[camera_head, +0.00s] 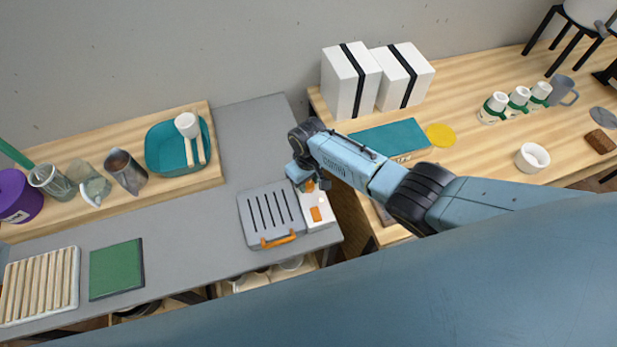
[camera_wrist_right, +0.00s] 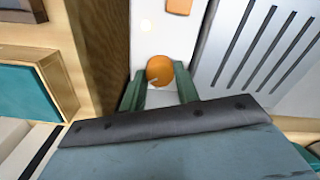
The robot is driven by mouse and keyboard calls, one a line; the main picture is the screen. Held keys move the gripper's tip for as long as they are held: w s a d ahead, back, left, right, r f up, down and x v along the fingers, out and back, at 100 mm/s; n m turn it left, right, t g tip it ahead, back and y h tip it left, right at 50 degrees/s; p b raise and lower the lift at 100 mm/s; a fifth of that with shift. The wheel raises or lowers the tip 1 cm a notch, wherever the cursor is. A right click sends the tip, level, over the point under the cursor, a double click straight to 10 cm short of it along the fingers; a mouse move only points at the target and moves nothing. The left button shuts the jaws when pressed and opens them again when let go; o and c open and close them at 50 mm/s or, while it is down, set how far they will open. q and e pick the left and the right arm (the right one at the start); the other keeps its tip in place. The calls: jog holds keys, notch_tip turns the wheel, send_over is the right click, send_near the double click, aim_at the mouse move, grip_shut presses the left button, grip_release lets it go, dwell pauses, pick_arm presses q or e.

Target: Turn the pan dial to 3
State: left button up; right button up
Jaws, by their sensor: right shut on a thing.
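The pan (camera_head: 270,210) is a grey slotted box with an orange front handle, on the grey counter. A white control panel (camera_head: 319,214) runs along its right side, with an orange square and a small white spot. In the right wrist view, the round orange dial (camera_wrist_right: 159,70) sits on the white panel with a small pale mark on its lower edge. My right gripper (camera_wrist_right: 160,88) has its green fingers either side of the dial and is shut on it. In the head view the gripper (camera_head: 311,185) covers most of the dial. No numbers are readable. My left gripper is out of view.
The slotted pan top (camera_wrist_right: 255,45) lies close right of the fingers in the wrist view. A wooden table (camera_head: 470,130) with two white boxes and a teal-topped box (camera_head: 390,138) stands to the right. A green board (camera_head: 116,268) lies left on the counter.

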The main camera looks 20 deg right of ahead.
aim_at(309, 184)
jog(key=shift+m, duration=0.6)
jog(key=o, duration=1)
jog(key=shift+r+p, duration=0.45)
jog(key=shift+r, duration=0.1)
notch_tip(309, 184, up, 12)
jog(key=shift+r+p, duration=0.2)
jog(key=shift+p, duration=0.35)
